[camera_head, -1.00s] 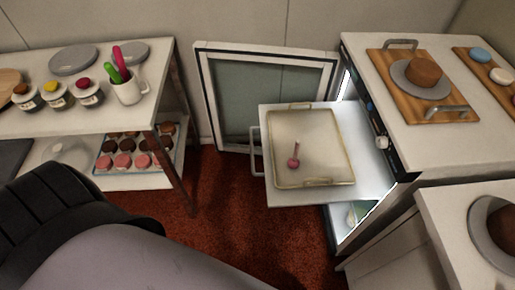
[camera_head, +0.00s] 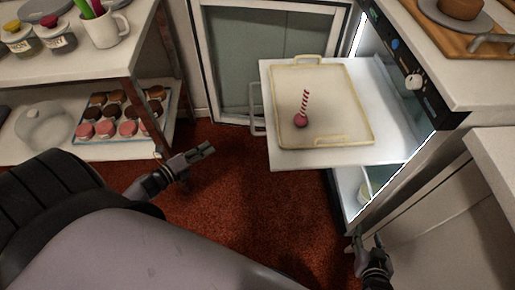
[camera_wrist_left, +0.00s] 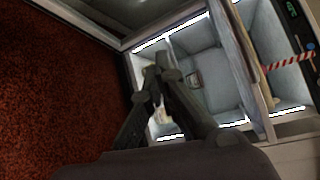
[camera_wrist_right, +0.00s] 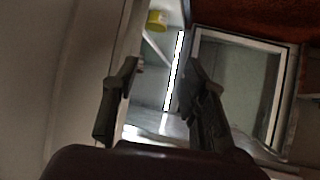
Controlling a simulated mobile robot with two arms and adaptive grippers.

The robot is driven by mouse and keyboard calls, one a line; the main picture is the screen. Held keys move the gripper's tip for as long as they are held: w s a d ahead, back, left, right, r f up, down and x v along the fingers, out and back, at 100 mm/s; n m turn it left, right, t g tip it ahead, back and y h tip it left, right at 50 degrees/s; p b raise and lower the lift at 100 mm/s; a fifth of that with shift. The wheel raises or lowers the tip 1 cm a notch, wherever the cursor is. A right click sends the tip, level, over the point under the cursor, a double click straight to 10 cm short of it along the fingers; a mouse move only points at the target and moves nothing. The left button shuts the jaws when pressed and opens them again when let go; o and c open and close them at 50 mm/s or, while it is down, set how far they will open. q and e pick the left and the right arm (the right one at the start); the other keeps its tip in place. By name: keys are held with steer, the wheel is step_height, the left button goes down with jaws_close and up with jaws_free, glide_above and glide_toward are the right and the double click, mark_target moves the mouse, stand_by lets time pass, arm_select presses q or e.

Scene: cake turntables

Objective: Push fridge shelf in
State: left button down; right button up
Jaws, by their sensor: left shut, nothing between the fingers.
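The white fridge shelf (camera_head: 398,112) sticks out of the open, lit fridge in the head view. The striped stick (camera_wrist_left: 288,62) also shows in the left wrist view. My left gripper (camera_head: 207,150) is shut and empty, left of the shelf and apart from it. My right gripper (camera_head: 368,240) is open and empty, below the shelf's right side near the fridge's lower front. Its separated fingers (camera_wrist_right: 160,80) show in the right wrist view. The shelf's back end is hidden inside the fridge.
The glass fridge door (camera_head: 270,60) stands open behind the shelf. A side table (camera_head: 150,50) with jars, a mug and a lower tray of macarons (camera_head: 125,122) stands at left. A counter (camera_head: 495,150) is at right. Red floor is clear between table and fridge.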

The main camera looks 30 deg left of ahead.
arm_select(q)
steer(key=s+d+r+m+g+h+b, duration=0.1)
steer(key=d+r+m+g+h+b, duration=0.35)
steer(key=m, duration=0.75)
steer(key=s+d+r+m+g+h+b, duration=0.1)
steer(key=r+m+h+b, duration=0.5)
steer(key=m, duration=0.5)
steer(key=x, duration=1.4)
steer(key=shift+r+h, duration=0.3)
steer(key=shift+h, duration=0.05)
arm_select(e)
step_height(320, 180, up, 26)
steer(key=w+a+t+y, duration=0.1)
steer(key=t+y, duration=0.1)
steer(key=t, duration=0.7)
steer(key=shift+w+a+f+y, duration=0.2)
steer(key=shift+a+y, duration=0.1)
arm_select(q)
steer(key=shift+s+d, duration=0.1)
steer(key=shift+d, duration=0.05)
